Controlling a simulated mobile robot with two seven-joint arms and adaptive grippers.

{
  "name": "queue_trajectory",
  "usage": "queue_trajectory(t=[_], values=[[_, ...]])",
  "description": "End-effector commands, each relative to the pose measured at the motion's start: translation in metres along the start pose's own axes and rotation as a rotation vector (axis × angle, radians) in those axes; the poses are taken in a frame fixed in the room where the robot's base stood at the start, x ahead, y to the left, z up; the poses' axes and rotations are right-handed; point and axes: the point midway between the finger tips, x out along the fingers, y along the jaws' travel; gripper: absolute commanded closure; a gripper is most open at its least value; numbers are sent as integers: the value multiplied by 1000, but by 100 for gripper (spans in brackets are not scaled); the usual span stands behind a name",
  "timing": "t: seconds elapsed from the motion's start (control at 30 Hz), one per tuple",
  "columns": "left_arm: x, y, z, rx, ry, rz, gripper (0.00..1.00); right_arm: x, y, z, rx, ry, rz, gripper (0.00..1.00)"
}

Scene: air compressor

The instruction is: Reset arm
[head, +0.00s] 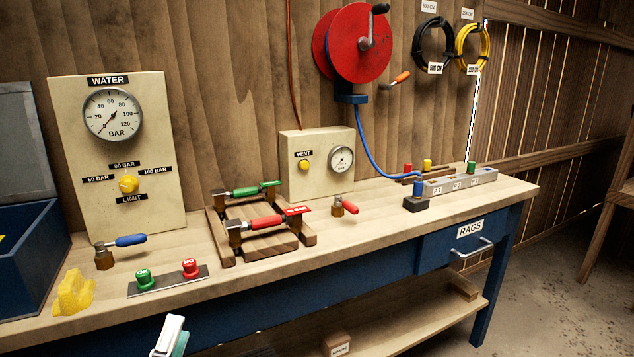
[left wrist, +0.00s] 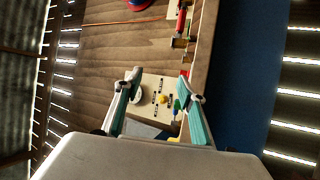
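My left gripper (head: 169,337) shows at the bottom edge of the head view, as a white and teal finger part in front of the workbench's front edge. Most of it and its arm are cut off by the frame. In the left wrist view my left gripper (left wrist: 162,78) has its two teal fingers spread well apart, with nothing held between them. The water gauge panel (left wrist: 150,88) shows beyond and between the fingers there. My right gripper is in neither view.
The wooden workbench (head: 375,226) bears the water panel (head: 150,205), a green and red button plate (head: 168,281), a yellow lump (head: 73,292), a valve rack (head: 225,237), a vent box (head: 318,177) and a blue bin (head: 35,250). Open floor (head: 560,270) lies at right.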

Motion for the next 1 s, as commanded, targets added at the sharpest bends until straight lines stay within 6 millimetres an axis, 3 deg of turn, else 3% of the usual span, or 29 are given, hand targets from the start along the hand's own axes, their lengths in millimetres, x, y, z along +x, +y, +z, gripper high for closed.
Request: queue_trajectory(t=[0.1, 0.17, 0.3, 0.43, 0.57, 0.6, 0.7, 0.83, 1.0], values=[[-48, -50, 50, 346, -220, -122, 60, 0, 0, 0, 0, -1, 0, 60], [-75, -74, 70, 507, -331, -170, 60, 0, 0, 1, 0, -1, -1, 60], [-148, -128, 101, 852, -599, -259, 60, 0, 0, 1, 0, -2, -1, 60], [-223, -170, 112, 1135, -853, -311, 60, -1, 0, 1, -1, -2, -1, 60], [-299, -203, 105, 1396, -1114, -334, 60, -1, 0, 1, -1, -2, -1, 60], [-281, -189, 101, 1417, -1082, -317, 60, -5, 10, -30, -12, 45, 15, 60], [-261, -168, 97, 1413, -1040, -307, 60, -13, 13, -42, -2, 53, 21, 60], [-255, -153, 92, 1401, -1033, -317, 60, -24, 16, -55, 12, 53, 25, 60], [-262, -143, 89, 1373, -1052, -347, 60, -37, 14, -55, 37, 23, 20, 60]])
